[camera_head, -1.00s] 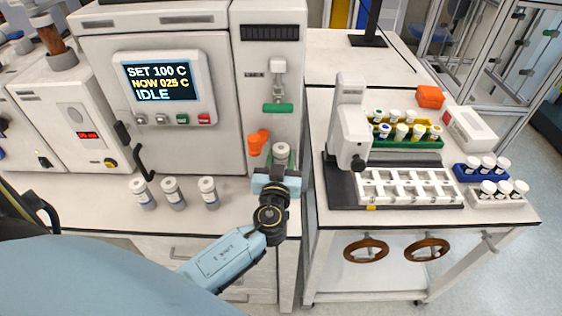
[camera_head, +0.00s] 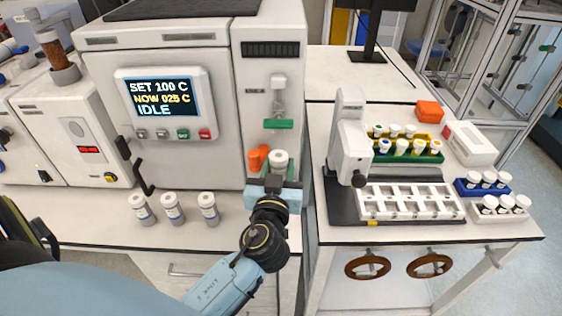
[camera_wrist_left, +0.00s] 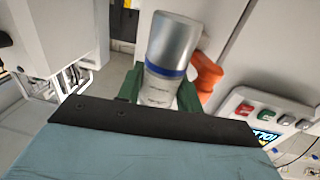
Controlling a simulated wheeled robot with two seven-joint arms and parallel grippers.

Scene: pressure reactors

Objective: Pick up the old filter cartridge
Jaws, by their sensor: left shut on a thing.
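The filter cartridge (camera_head: 279,161), pale with a grey top, stands roughly upright in front of the narrow right section of the white machine. In the left wrist view the cartridge (camera_wrist_left: 170,55) shows a silver end, a blue band and a white labelled body. My left gripper (camera_head: 275,186) is shut on it, with the fingertips mostly hidden. Green parts (camera_wrist_left: 131,84) flank the cartridge; I cannot tell whether it touches a holder. My right gripper is not in view.
An orange part (camera_head: 257,158) is close beside the cartridge, below a green handle (camera_head: 278,124). White-capped containers (camera_head: 172,208) stand left on the counter. On the right table are a white rack (camera_head: 410,203), a white instrument (camera_head: 348,140) and vial trays.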

